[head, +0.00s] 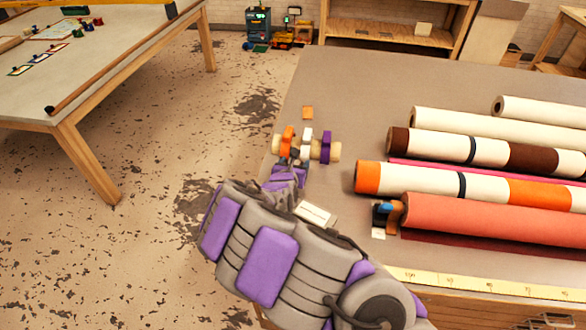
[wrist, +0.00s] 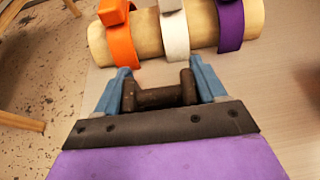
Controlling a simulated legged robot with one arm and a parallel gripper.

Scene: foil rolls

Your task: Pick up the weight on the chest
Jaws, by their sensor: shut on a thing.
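My gripper (wrist: 160,88) reaches over the left part of the chest's top (head: 340,95). In the wrist view, its two blue fingers are on either side of a dark brown, bar-like piece (wrist: 160,97) with raised ends. It looks like the weight, held between the fingers, but I cannot make out its full shape. In the head view my arm and gripper (head: 294,163) mostly hide this spot. Just beyond the fingertips lies a cream roll (wrist: 150,38) with orange (wrist: 123,45), white (wrist: 175,35) and purple (wrist: 230,25) bands around it.
Several large rolls lie on the right, including a salmon one (head: 490,220) and an orange-and-cream one (head: 440,183). A small blue-and-orange item (head: 384,213) sits at the salmon roll's left end. A measuring strip (head: 470,283) runs along the near edge. A work table (head: 90,70) stands left.

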